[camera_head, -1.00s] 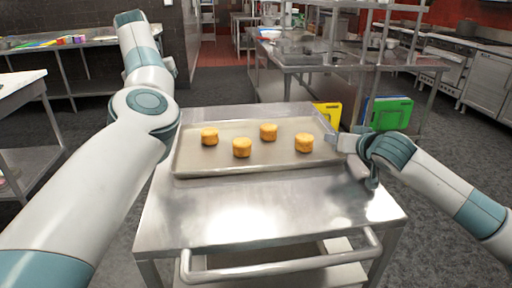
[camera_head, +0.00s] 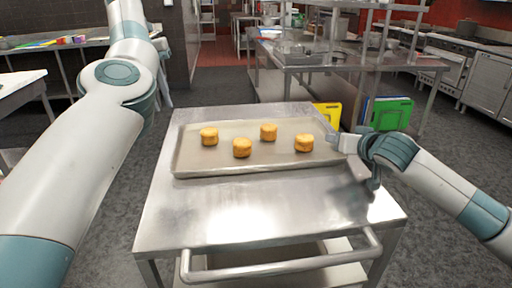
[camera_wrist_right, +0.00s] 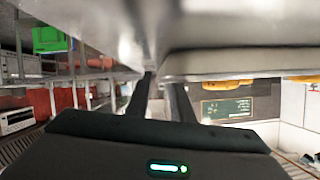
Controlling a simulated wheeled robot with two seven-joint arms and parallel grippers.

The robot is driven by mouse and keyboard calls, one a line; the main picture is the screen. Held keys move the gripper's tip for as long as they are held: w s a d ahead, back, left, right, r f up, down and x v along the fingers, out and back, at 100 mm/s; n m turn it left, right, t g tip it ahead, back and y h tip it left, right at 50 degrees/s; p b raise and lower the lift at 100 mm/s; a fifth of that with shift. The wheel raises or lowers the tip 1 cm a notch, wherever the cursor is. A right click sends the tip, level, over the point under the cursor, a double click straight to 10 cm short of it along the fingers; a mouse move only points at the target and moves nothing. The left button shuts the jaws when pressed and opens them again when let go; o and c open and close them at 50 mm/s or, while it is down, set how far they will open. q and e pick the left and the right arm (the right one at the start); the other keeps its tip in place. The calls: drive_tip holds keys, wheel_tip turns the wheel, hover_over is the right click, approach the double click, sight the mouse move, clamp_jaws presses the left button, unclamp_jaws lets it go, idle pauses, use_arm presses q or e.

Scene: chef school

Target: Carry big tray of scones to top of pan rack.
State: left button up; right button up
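The big tray (camera_head: 262,166) is a wide, shallow metal sheet lying flat on a steel cart (camera_head: 250,215). Several golden scones (camera_head: 242,148) stand on it. My right gripper (camera_head: 335,140) is at the tray's right edge. In the right wrist view its two dark fingers (camera_wrist_right: 160,90) are apart near the tray's rim. I cannot tell whether they are clamped on it. My left arm bends on the left, clear of the tray; its gripper is mostly hidden behind the arm, with only a pale part showing. I cannot identify the pan rack for sure.
The cart has a handle bar (camera_head: 285,268) at its front. Yellow (camera_head: 326,115) and green (camera_head: 388,113) boards stand behind it. A steel table (camera_head: 320,60) with shelves is at the back. Worktops stand at the left. Grey floor is open around the cart.

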drive_tip(key=v, duration=1.1)
drive_tip(key=shift+s, duration=0.15)
